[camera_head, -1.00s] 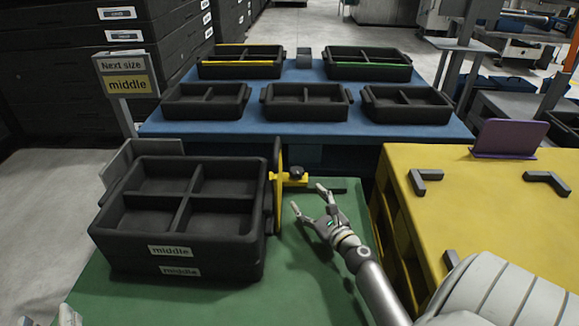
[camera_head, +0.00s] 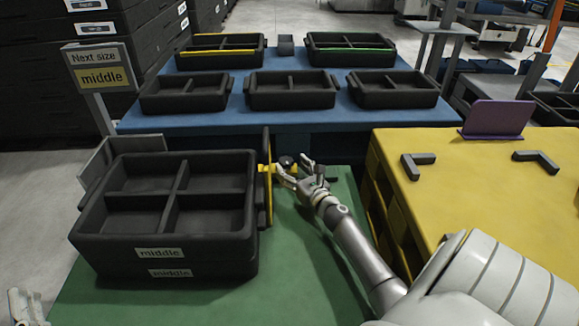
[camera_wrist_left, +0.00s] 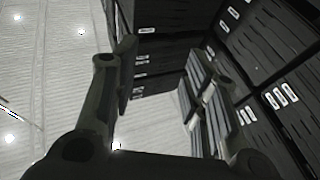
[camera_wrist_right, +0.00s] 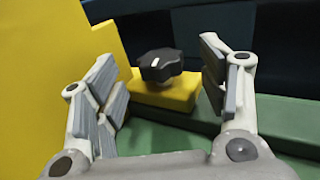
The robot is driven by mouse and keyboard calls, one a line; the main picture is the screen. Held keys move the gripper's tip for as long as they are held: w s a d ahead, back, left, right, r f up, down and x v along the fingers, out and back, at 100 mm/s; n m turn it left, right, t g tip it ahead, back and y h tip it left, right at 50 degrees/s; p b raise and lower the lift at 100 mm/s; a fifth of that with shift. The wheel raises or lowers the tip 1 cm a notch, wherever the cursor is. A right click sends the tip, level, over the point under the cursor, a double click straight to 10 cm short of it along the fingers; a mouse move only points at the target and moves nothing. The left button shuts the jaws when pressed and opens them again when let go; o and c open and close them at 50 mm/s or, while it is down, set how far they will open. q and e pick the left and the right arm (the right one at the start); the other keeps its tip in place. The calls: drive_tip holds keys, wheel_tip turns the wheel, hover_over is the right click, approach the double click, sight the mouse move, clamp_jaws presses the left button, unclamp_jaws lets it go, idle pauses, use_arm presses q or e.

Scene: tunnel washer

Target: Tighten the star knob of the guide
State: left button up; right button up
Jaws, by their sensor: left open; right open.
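The star knob (camera_wrist_right: 160,65) is black with a white mark and sits on top of the yellow guide's block (camera_wrist_right: 165,95) in the right wrist view. In the head view the knob (camera_head: 286,161) is small, beside the upright yellow guide plate (camera_head: 268,190). My right gripper (camera_wrist_right: 165,75) is open, with its fingers on either side of the knob and gaps showing on both sides. It also shows in the head view (camera_head: 296,172), at the knob. My left gripper (camera_wrist_left: 160,75) is open and empty, away from the guide. Only a bit of it shows at the head view's lower left.
Stacked black trays (camera_head: 160,253) labelled "middle" stand left of the guide on the green table (camera_head: 300,270). A yellow table (camera_head: 470,170) with dark corner stops is at right. A blue table (camera_head: 200,122) with several black trays is behind. A sign (camera_head: 100,68) reads "Next size middle".

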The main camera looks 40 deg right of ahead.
use_arm(q)
drive_tip(key=shift+s+r+t, duration=0.25)
drive_tip(key=shift+r+t, duration=0.15)
drive_tip(key=shift+r, duration=0.15)
drive_tip(key=shift+s+r+t, duration=0.25)
drive_tip(key=shift+r+t, duration=0.15)
drive_tip(key=shift+r, duration=0.15)
use_arm(e)
drive_tip(key=shift+x, duration=0.95)
drive_tip(key=c, duration=1)
drive_tip(key=shift+w+a+m+h, duration=0.1)
drive_tip(key=shift+a+m+h, duration=0.1)
drive_tip(key=shift+m+h, duration=0.3)
drive_tip(key=shift+g+h, duration=0.3)
drive_tip(key=shift+h, duration=0.3)
drive_tip(key=shift+m+h, duration=0.3)
drive_tip(key=shift+m, duration=0.2)
use_arm(q)
drive_tip(key=shift+s+r+t+h+b, duration=0.4)
drive_tip(key=shift+s+r+t, duration=0.3)
drive_tip(key=shift+r, duration=0.2)
use_arm(e)
drive_tip(key=shift+a+m+g+h, duration=0.1)
drive_tip(key=shift+m+g+h, duration=0.45)
drive_tip(key=shift+h, duration=0.25)
